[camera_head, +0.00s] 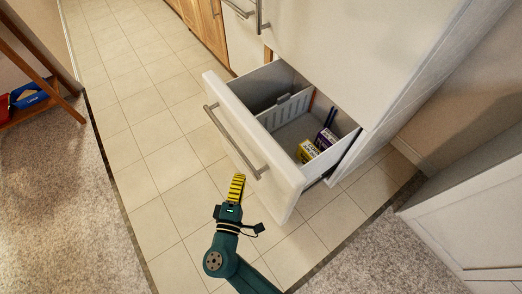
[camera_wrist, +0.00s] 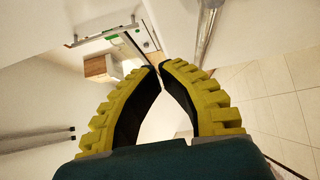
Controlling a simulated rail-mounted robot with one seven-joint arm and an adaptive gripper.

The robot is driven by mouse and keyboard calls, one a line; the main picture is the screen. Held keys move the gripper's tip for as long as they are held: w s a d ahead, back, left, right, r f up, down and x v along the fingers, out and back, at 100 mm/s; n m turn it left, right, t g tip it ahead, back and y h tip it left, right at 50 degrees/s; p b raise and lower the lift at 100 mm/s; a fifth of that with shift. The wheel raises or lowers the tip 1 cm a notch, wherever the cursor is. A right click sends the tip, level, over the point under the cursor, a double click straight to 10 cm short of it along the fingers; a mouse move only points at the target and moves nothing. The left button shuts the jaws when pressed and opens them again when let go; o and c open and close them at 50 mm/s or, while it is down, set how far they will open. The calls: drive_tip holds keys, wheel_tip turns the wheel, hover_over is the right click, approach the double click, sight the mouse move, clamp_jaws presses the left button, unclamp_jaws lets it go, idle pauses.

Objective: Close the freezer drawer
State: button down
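The freezer drawer (camera_head: 255,150) is pulled out of the white fridge-freezer (camera_head: 340,50) in the head view, its white front facing lower left. A long metal handle (camera_head: 232,142) runs along that front. Inside are a divider, a yellow box (camera_head: 307,151) and a purple box (camera_head: 325,139). My gripper (camera_head: 237,180), with yellow ribbed fingers, is low in front of the drawer front, near the handle's lower end; whether it touches is unclear. In the wrist view my gripper's fingertips (camera_wrist: 160,67) nearly meet, with nothing seen between them. A metal bar (camera_wrist: 208,30) shows close beyond them.
Tiled floor (camera_head: 165,150) lies clear left of the drawer. Wooden cabinets (camera_head: 205,28) stand behind. A white cabinet (camera_head: 470,205) is at right. A wooden shelf with a blue bin (camera_head: 30,96) and a red bin is at far left. Grey carpet (camera_head: 50,210) covers the near floor.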

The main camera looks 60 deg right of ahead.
sight(258, 144)
drive_tip(key=b+x, duration=0.2)
drive_tip(key=x, duration=0.4)
drive_tip(key=shift+w+d+f, duration=0.1)
drive_tip(key=shift+w+d, duration=0.05)
drive_tip(key=d, duration=0.2)
drive_tip(key=s+d+b, duration=0.1)
drive_tip(key=d, duration=0.1)
drive_tip(key=shift+s, duration=0.2)
drive_tip(key=shift+w+d, duration=0.1)
drive_tip(key=shift+d, duration=0.15)
